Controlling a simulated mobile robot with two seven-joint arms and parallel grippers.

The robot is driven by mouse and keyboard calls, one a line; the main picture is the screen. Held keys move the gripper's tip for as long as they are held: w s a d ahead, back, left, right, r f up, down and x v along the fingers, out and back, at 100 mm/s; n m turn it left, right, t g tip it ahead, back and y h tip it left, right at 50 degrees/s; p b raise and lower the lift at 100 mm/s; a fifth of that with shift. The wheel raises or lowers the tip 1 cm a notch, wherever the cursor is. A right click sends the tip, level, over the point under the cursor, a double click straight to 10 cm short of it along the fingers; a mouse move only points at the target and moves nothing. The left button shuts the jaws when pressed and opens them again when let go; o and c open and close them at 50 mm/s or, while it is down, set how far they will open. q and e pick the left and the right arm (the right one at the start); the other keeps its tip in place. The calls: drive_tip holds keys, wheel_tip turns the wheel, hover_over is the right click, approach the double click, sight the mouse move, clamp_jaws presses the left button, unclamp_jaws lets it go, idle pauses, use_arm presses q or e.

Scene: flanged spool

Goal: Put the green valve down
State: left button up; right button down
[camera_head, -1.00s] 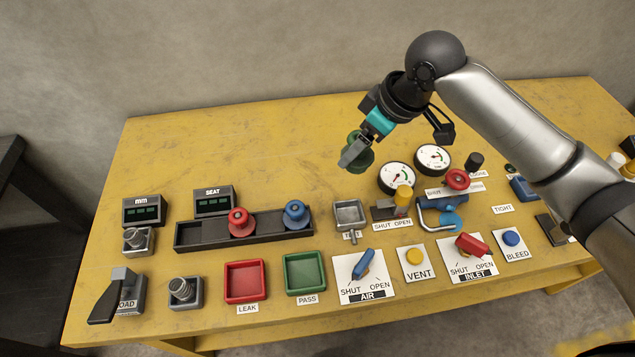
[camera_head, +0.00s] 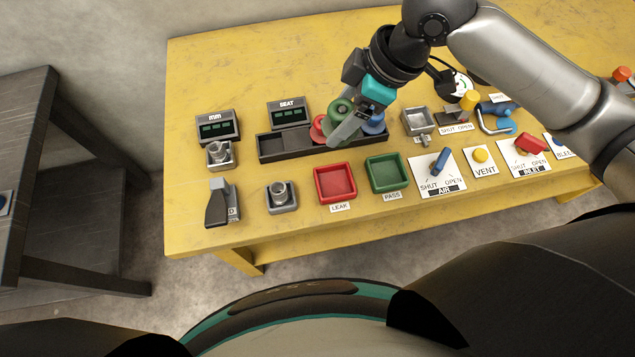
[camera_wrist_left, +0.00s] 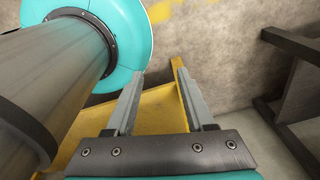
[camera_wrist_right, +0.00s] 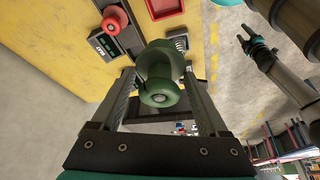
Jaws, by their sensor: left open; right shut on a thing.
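The green valve (camera_head: 341,108), a flanged spool shape, is held in my right gripper (camera_head: 348,127) above the black tray (camera_head: 277,147). In the right wrist view the green valve (camera_wrist_right: 160,85) sits between the two fingers of the gripper (camera_wrist_right: 160,90). In the head view it partly covers the red valve (camera_head: 317,128); the blue valve (camera_head: 376,125) is just right of the fingers. Both stand in the tray. The tray's left part looks empty. My left gripper (camera_wrist_left: 160,85) is open and empty in the left wrist view; it does not show in the head view.
A red LEAK bin (camera_head: 335,182) and a green PASS bin (camera_head: 388,174) sit in front of the tray, both empty. Switch plates (camera_head: 440,175) lie to the right. The back left tabletop is clear.

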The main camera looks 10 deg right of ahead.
drive_tip(key=shift+d+f+b, duration=0.1)
drive_tip(key=shift+f+b, duration=1.95)
drive_tip(key=shift+f, duration=7.8)
drive_tip(key=shift+f, duration=0.25)
unclamp_jaws()
drive_tip(key=shift+f, duration=0.1)
drive_tip(key=p+v, duration=0.2)
drive_tip(key=v, duration=1)
drive_tip(key=shift+r, duration=0.35)
